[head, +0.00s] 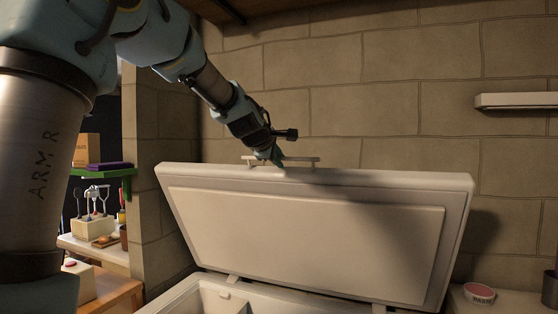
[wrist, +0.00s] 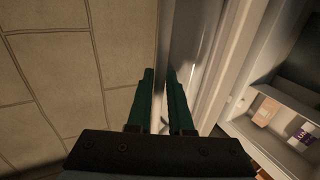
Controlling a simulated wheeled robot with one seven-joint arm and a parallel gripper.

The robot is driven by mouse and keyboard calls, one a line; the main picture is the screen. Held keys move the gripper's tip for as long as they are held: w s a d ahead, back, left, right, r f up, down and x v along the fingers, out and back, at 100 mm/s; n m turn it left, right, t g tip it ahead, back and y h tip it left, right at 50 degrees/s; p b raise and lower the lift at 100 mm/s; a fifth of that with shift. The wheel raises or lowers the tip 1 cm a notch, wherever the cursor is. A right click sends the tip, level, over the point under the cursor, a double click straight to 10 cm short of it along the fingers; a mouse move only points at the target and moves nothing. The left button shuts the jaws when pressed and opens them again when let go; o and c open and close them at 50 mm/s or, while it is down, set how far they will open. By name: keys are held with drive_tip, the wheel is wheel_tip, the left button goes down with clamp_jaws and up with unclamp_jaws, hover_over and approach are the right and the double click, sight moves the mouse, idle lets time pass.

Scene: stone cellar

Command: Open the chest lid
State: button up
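The white chest lid (head: 310,235) stands raised and steeply tilted, its inner panel facing me. Its hinges show at the bottom edge above the open chest (head: 225,300). A pale bar handle (head: 305,160) sits along the lid's top edge. My gripper (head: 276,158) is at this handle, reaching down from the upper left. In the wrist view its two green fingers (wrist: 161,75) lie close together on either side of a narrow strip that looks like the handle; the grip itself is partly hidden. The lid's edge (wrist: 205,60) runs just right of the fingers.
A stone wall (head: 390,60) rises close behind the lid. Inside the chest, a compartment (wrist: 275,125) holds small packages. A utensil box (head: 93,226) stands at left.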

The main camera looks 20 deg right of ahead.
drive_tip(key=o, duration=0.4)
drive_tip(key=shift+c, duration=0.2)
drive_tip(key=shift+s+a, duration=0.1)
drive_tip(key=shift+a, duration=0.05)
drive_tip(key=b+v, duration=0.6)
drive_tip(key=v, duration=0.4)
drive_tip(key=shift+s+r, duration=0.2)
drive_tip(key=shift+r, duration=0.05)
drive_tip(key=shift+a+f, duration=0.1)
drive_tip(key=shift+a, duration=0.05)
